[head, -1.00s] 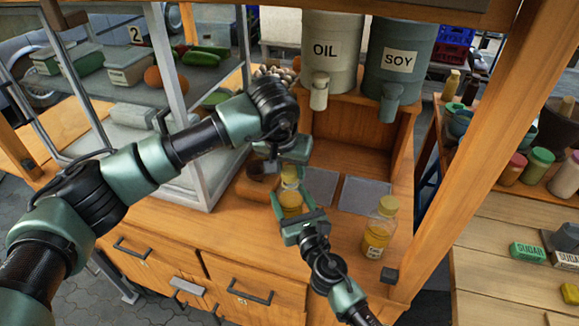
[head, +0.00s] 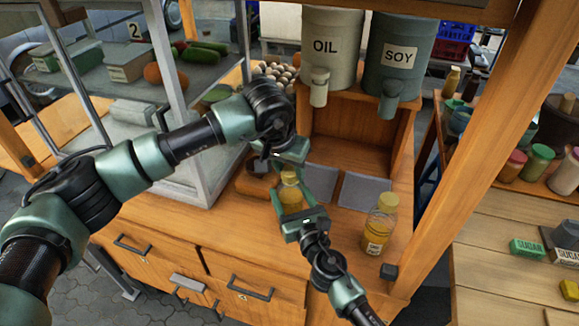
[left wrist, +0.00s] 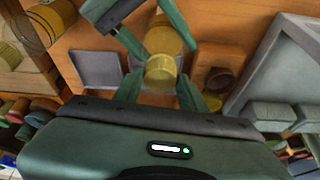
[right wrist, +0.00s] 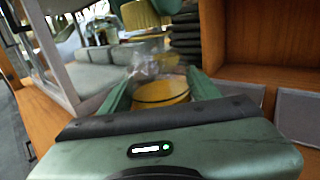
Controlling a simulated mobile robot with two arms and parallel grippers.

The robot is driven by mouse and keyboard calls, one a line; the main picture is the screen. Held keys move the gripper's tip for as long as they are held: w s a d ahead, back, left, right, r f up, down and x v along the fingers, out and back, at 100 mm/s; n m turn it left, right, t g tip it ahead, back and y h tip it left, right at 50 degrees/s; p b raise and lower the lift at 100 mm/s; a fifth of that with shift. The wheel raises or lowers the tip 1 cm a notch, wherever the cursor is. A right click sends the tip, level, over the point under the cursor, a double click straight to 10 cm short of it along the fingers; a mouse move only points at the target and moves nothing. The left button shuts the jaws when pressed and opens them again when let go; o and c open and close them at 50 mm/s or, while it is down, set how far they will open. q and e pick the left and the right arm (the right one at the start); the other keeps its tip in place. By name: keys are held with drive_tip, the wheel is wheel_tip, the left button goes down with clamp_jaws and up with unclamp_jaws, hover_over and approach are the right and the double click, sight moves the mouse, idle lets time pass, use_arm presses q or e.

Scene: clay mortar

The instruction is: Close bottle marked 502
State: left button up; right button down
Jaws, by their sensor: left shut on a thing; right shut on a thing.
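A clear bottle with yellow contents (head: 291,199) stands upright over the front of the wooden counter. My right gripper (head: 303,219) is shut around its body, which also shows in the right wrist view (right wrist: 162,93). A yellow cap (left wrist: 161,72) is between the fingers of my left gripper (left wrist: 160,92), which is shut on it at the bottle's top. I cannot tell whether the cap is fully seated on the neck. A second yellow bottle (head: 378,226), with a yellow cap on, stands to the right. Its label is too small to read, and the held bottle's label is hidden.
Grey flat panels (head: 367,192) lie behind the bottles. The OIL (head: 330,50) and SOY (head: 398,60) dispensers stand above at the back. A glass-sided case (head: 205,185) is close on the left, and a wooden post (head: 470,150) on the right.

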use_arm(q)
drive_tip(key=m+h, duration=0.1)
drive_tip(key=m, duration=0.1)
drive_tip(key=m+g, duration=0.1)
drive_tip(key=m, duration=0.2)
drive_tip(key=shift+w+a+h, duration=0.1)
drive_tip(key=shift+a+h, duration=0.05)
drive_tip(key=shift+h, duration=0.25)
drive_tip(key=o, duration=1.3)
drive_tip(key=shift+r, duration=0.1)
drive_tip(key=shift+r, duration=2.2)
drive_tip(key=shift+c, duration=0.4)
